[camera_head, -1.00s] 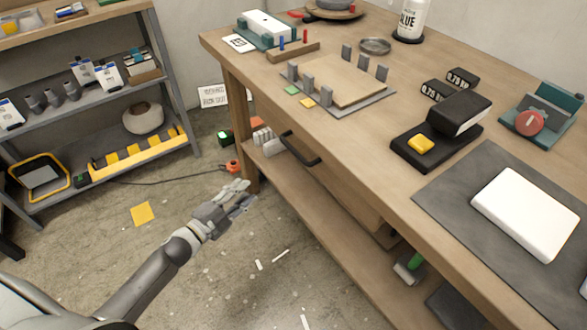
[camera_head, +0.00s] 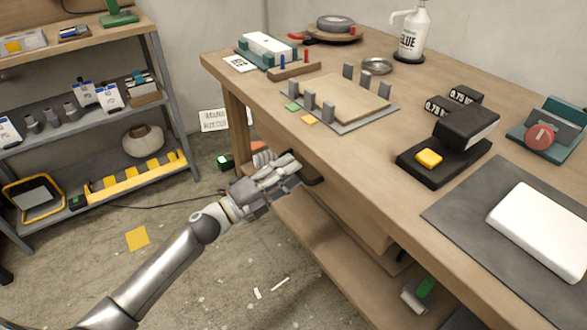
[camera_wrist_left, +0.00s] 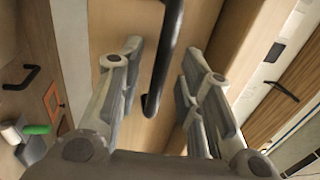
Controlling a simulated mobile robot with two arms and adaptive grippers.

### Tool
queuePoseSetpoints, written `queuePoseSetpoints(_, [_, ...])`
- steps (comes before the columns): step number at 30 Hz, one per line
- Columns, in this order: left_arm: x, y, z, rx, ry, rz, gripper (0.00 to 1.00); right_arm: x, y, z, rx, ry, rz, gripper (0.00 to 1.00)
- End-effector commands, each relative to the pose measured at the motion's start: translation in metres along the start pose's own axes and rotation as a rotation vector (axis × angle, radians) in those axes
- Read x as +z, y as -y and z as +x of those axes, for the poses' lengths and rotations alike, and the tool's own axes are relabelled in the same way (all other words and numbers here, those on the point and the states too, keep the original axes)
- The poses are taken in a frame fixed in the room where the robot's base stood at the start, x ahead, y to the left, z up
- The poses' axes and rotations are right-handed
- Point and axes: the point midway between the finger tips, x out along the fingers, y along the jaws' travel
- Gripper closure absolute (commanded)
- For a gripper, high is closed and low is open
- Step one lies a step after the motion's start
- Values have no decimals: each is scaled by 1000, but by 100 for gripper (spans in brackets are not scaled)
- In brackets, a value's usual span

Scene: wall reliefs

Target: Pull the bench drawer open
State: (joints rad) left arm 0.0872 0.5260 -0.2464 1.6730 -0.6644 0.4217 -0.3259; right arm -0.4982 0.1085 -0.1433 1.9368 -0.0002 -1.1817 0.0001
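The bench drawer (camera_head: 352,214) sits under the front edge of the wooden workbench and looks shut. Its dark bar handle (camera_head: 314,181) is mostly hidden behind my left gripper (camera_head: 283,172) in the head view. In the left wrist view the black handle (camera_wrist_left: 164,62) runs between the two fingers of my left gripper (camera_wrist_left: 160,58). The fingers are open, one on each side of the handle, with a gap showing on both sides. I cannot tell how deep the handle lies between them. My right gripper is not in view.
The bench top (camera_head: 330,135) holds a fixture board with pegs, a black device with a yellow button (camera_head: 428,158), and a white block (camera_head: 542,228). A lower bench shelf (camera_head: 318,238) lies below the drawer. A metal shelf unit (camera_head: 165,90) stands left; floor between is mostly clear.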

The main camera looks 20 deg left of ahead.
Motion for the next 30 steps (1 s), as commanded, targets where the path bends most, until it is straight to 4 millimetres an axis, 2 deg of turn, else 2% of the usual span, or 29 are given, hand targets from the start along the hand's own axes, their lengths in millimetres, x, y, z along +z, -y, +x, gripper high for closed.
queuePoseSetpoints(6, [0, 0, 15, 0, 1, 0, 66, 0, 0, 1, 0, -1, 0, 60])
queuePoseSetpoints(14, [0, 0, 16, 1, 1, -1, 66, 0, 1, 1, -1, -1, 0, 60])
queuePoseSetpoints(22, [0, 0, 16, 1, 1, -1, 98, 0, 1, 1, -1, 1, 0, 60])
queuePoseSetpoints(30, [0, -1, 16, 1, 1, -1, 100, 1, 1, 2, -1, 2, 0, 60])
